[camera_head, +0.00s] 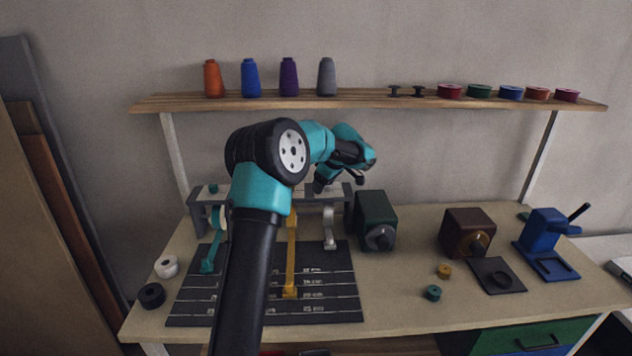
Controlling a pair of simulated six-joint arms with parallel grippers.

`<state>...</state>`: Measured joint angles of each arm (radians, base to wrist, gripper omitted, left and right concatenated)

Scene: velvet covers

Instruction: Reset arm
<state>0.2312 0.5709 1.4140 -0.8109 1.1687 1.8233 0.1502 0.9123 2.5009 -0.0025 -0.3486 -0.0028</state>
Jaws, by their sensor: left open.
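My left arm rises from the bottom of the view, bends at a large joint and reaches away over the workbench. My left gripper (341,180) is at the far end of the arm, raised above the back of the bench. It points down, is open, and nothing shows between its fingers. It is near the grey rack (345,196) and to the left of the dark green machine (377,213); I cannot tell the exact gap. My right gripper is not in view.
The bench (405,290) holds a black marked mat (340,280), a brown machine (468,228), a blue press (545,240) and several small round pieces. A wooden shelf (370,100) with thread cones and spools hangs above. The front middle of the bench is clear.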

